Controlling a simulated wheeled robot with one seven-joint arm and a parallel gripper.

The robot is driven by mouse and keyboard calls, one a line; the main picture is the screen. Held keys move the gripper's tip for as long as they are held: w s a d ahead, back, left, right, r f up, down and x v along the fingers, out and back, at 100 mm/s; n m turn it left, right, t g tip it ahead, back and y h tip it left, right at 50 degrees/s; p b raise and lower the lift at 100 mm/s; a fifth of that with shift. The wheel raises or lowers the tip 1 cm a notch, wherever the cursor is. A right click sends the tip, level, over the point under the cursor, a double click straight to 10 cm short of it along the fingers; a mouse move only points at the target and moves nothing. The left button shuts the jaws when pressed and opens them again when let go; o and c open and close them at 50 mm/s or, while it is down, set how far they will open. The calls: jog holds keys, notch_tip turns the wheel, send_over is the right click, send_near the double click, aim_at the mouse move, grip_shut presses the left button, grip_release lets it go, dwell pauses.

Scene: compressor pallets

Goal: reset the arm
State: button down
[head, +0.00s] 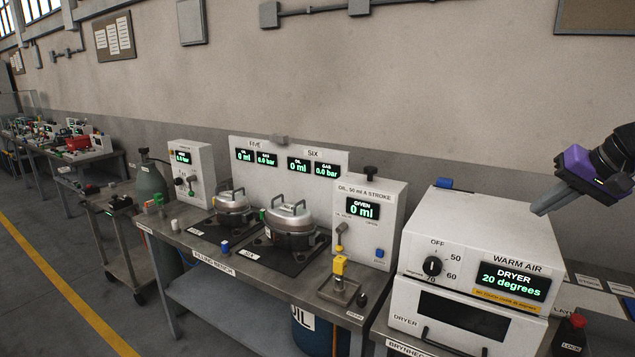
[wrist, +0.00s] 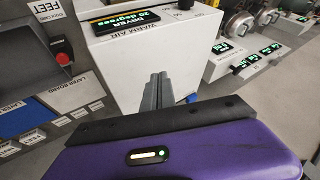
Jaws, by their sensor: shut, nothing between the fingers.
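My gripper (head: 551,201) is at the right side of the head view, raised beside the warm-air dryer (head: 473,225) and apart from it. Its purple body and grey fingers show. In the wrist view the fingers (wrist: 158,85) are together with nothing between them. The dryer also shows in the wrist view (wrist: 135,55), beyond the fingers. The arm behind the gripper runs out of the head view at the right.
Left of the dryer, the filling bench (head: 215,258) carries two silver compressors (head: 290,222) and an oil dispenser (head: 375,190). A red-topped lock button (head: 577,320) stands at the lower right. Open air surrounds my gripper above the bench.

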jog(key=w+d+r+t+h, duration=0.2)
jog(key=w+r+t, duration=0.3)
jog(key=r, duration=0.2)
jog(key=a+f+t, duration=0.2)
jog(key=f, duration=0.1)
jog(key=a+f+t+h, duration=0.1)
jog(key=a+f, duration=0.1)
jog(key=f, duration=0.1)
jog(key=a+f+t, duration=0.2)
jog(key=f, duration=0.1)
jog(key=shift+s+f+t, duration=0.2)
jog(key=shift+f+t, duration=0.05)
jog(key=shift+t, duration=0.05)
jog(key=s+a+f+t+h, duration=0.25)
jog(key=s+a+f, duration=0.55)
jog(key=s+f, duration=0.45)
jog(key=s+a+f+n+g+y, duration=0.1)
jog(key=s+a+f, duration=0.3)
jog(key=s, duration=1)
jog(key=s+a+f+n+g+y, duration=0.1)
jog(key=s+a+f, duration=0.3)
jog(key=s, duration=1.1)
jog(key=s+a+f+n+g+y, duration=0.1)
jog(key=s+a+f+n+g, duration=0.2)
jog(key=s+a, duration=0.4)
jog(key=s+f, duration=0.1)
jog(key=s, duration=0.6)
jog(key=shift+s+f, duration=0.2)
jog(key=shift+s, duration=0.1)
